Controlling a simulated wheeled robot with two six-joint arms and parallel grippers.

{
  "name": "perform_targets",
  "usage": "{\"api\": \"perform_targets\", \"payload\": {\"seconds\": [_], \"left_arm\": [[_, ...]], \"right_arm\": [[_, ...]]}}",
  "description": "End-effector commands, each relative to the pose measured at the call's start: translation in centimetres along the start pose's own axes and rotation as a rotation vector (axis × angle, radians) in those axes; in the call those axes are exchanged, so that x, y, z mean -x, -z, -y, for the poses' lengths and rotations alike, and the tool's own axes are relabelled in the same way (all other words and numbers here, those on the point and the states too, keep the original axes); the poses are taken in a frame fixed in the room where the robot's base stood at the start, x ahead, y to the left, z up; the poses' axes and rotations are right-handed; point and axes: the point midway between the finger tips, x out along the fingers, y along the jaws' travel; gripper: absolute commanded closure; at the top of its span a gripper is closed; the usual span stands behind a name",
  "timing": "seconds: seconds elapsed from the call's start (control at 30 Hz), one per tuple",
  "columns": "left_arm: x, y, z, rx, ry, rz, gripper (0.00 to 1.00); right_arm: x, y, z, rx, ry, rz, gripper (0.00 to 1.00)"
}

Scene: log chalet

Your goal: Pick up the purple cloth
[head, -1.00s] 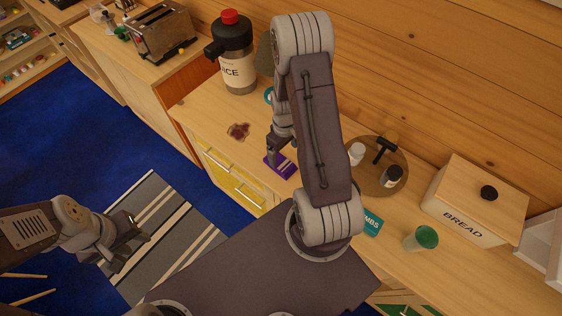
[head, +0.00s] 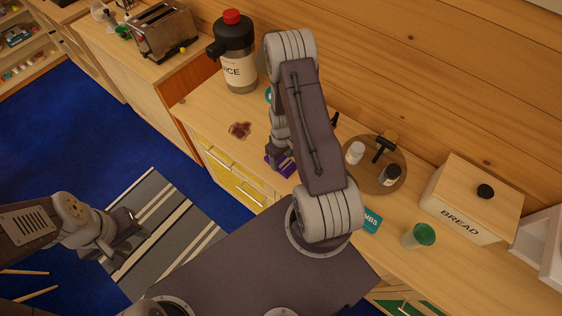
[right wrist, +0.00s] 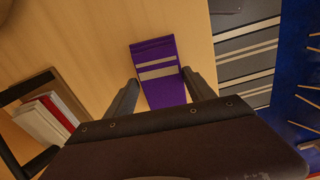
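The purple cloth (head: 284,168) lies folded on the wooden counter, at its front edge, with pale stripes across it. It also shows in the right wrist view (right wrist: 157,68), where its near end reaches between my fingers. My right gripper (head: 279,160) is over the cloth and hides part of it in the head view. In the right wrist view my right gripper (right wrist: 160,92) is open, one finger on each side of the cloth. My left gripper (head: 128,238) is open and empty, over the striped rug, away from the counter.

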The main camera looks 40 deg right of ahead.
Motion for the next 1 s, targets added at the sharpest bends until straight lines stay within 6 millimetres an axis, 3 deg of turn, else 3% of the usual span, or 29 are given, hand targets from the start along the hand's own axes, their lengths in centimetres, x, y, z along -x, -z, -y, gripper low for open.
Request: {"api": "perform_targets", "payload": {"seconds": [0.33,0.57,1.0], "left_arm": [[0.6,0.1,0.0,0.000,0.000,0.000,0.64],[4.2,0.4,-0.1,0.000,0.000,0.000,0.64],[8.6,0.9,-0.2,0.000,0.000,0.000,0.64]], "right_arm": [[0.8,0.0,0.0,0.000,0.000,-0.001,0.75],[5.0,0.1,-0.1,0.000,-0.001,-0.002,0.75],[10.2,-8.2,5.2,0.000,0.001,0.002,0.75]]}}
